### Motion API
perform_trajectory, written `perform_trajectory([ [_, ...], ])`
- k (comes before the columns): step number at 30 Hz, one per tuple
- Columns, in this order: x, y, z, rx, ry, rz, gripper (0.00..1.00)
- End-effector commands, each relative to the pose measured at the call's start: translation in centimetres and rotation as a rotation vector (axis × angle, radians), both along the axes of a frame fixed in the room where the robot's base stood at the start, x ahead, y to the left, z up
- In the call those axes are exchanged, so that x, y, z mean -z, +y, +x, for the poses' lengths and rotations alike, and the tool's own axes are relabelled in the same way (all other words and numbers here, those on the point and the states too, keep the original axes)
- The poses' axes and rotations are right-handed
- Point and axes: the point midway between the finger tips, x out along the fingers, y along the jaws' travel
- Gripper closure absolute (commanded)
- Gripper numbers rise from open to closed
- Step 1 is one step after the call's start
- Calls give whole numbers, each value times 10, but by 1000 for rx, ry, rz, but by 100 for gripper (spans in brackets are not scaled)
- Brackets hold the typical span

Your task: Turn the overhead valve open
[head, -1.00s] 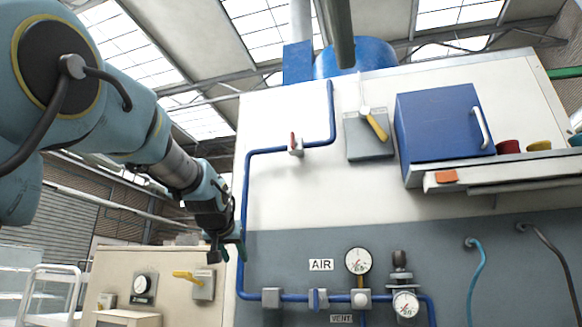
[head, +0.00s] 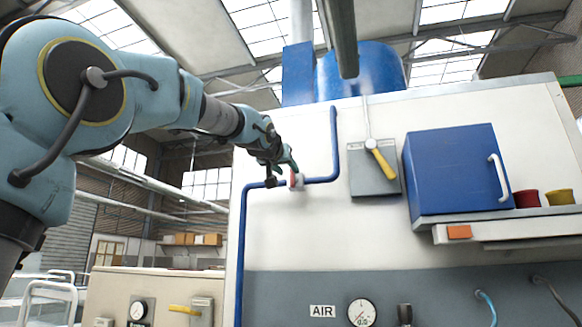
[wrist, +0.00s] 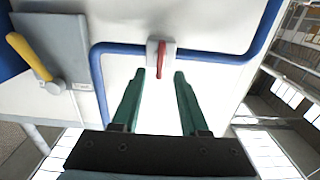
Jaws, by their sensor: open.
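The overhead valve is a small grey-white block with a red handle (head: 293,180) on the blue pipe (head: 321,181), high on the white wall panel. In the wrist view the red handle (wrist: 162,58) stands crosswise to the pipe (wrist: 205,55). My gripper (head: 283,174) is raised at the valve in the head view and partly overlaps it. In the wrist view my gripper (wrist: 160,76) is open, its two green fingers apart. The handle's end shows between the fingertips, about midway. I cannot tell whether the fingers reach around it, and no contact is visible.
A grey box with a yellow lever (head: 381,159) is right of the valve. Further right are a blue cabinet (head: 456,172) and a shelf with cups (head: 527,198). Gauges (head: 361,312) sit below. The wall around the valve is mostly bare.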

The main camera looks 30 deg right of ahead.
Motion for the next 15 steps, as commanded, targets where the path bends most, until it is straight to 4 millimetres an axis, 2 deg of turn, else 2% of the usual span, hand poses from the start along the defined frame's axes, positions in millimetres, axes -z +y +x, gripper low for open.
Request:
perform_trajectory([
  [3, -3, -16, 15, 4, 1, 0, 56],
  [7, -2, -26, 27, 1, 1, 1, 56],
  [15, 0, -33, 35, 0, 1, -1, 56],
])
